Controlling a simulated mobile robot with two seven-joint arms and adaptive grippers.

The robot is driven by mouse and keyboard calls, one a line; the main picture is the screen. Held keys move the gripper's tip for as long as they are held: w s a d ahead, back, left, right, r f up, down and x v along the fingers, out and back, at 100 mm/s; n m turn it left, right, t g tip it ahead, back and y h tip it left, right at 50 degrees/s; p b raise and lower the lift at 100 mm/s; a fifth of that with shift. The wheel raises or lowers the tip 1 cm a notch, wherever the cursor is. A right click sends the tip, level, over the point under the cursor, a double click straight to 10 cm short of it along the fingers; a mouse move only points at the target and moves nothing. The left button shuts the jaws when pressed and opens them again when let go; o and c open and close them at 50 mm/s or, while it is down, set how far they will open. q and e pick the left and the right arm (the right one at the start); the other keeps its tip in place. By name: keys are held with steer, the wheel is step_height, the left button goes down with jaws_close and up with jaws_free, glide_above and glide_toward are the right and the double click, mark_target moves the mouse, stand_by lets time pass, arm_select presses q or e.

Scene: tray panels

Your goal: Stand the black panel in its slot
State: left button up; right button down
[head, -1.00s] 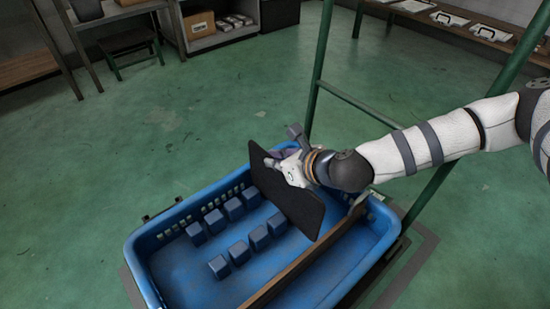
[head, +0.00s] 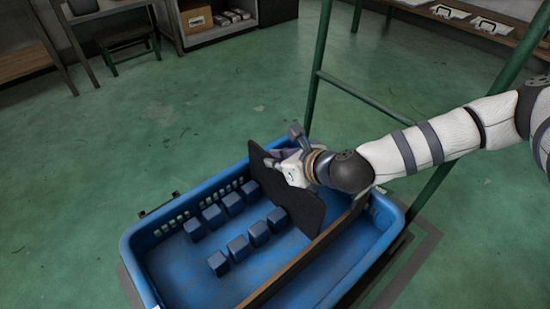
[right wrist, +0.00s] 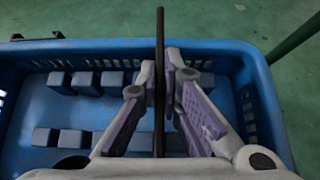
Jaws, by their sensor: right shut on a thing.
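The black panel (head: 285,190) is in my right gripper (head: 284,163), inside the blue tray (head: 128,243) near its far right part. In the right wrist view the panel (right wrist: 160,60) shows edge-on as a thin upright strip between the two purple-padded fingers of the gripper (right wrist: 160,88). Two rows of blue blocks (head: 238,248) stand on the tray floor, with gaps between them, to the left of the panel. My left gripper is out of view.
A brown divider (head: 300,265) crosses the tray to the right of the panel. A green frame post (head: 318,80) rises behind the tray. A shelf with a cardboard box (head: 196,20) stands far back. The left part of the tray is clear.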

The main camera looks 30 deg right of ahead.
step_height(320, 180, down, 3)
steer(key=shift+r+b, duration=0.2)
steer(key=shift+b, duration=0.7)
steer(key=c, duration=1.7)
jaws_free()
steer(key=v, duration=1.2)
